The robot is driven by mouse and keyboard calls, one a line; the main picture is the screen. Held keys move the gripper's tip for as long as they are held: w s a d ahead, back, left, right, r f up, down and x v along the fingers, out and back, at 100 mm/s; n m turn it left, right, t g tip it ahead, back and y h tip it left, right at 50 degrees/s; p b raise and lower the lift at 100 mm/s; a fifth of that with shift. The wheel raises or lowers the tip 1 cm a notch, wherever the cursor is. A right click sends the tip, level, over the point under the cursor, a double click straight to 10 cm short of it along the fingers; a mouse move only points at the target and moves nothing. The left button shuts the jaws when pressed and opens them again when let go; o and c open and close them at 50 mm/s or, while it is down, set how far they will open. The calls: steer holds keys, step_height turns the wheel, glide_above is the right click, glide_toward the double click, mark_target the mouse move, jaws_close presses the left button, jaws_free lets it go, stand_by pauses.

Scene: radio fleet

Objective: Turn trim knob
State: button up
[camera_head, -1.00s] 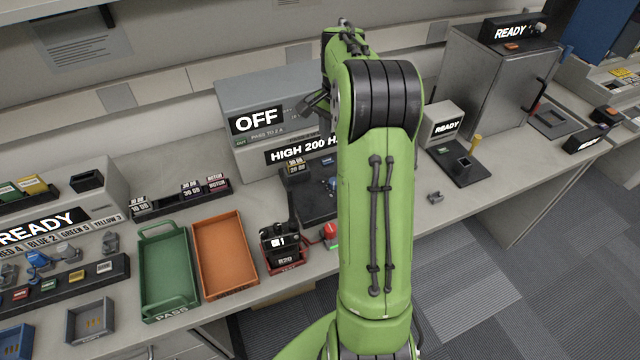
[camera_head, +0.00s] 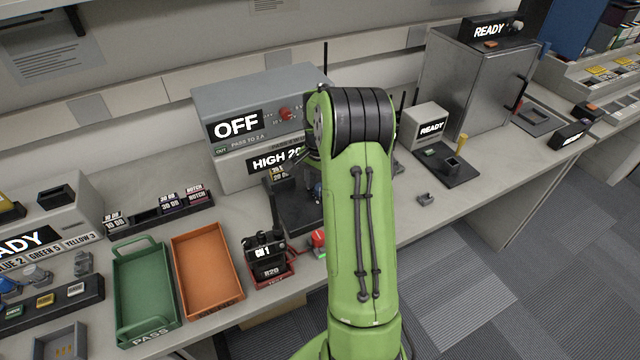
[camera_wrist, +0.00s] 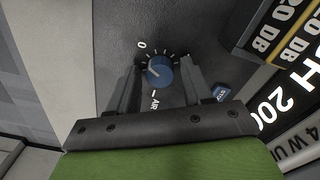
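The trim knob (camera_wrist: 160,72) is a round blue knob with a white pointer line on a dark panel. In the wrist view it shows between the two fingers of my gripper (camera_wrist: 160,85). A white scale with a 0 mark rings it. The fingers stand apart on both sides of the knob with a visible gap, and I cannot tell how deep they reach. The dark fixture (camera_head: 298,212) carrying the panel shows partly left of the arm.
A grey unit reading OFF (camera_head: 236,125) stands behind, above a HIGH display (camera_head: 272,161). A radio (camera_head: 268,256) stands in a red holder beside a red button (camera_head: 318,238). Orange (camera_head: 236,297) and green (camera_head: 119,300) trays lie left.

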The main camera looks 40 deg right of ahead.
steer(key=c, duration=0.8)
steer(key=shift+c, duration=0.2)
steer(key=shift+r+n, duration=0.1)
steer(key=shift+n, duration=0.3)
steer(key=n+p, duration=0.2)
steer(key=n, duration=0.2)
steer(key=shift+n, duration=0.3)
steer(key=n+p, duration=0.1)
steer(key=n, duration=0.5)
steer(key=shift+p, duration=0.4)
steer(key=shift+n, duration=0.3)
steer(key=o, duration=1.1)
steer(key=shift+c, duration=0.2)
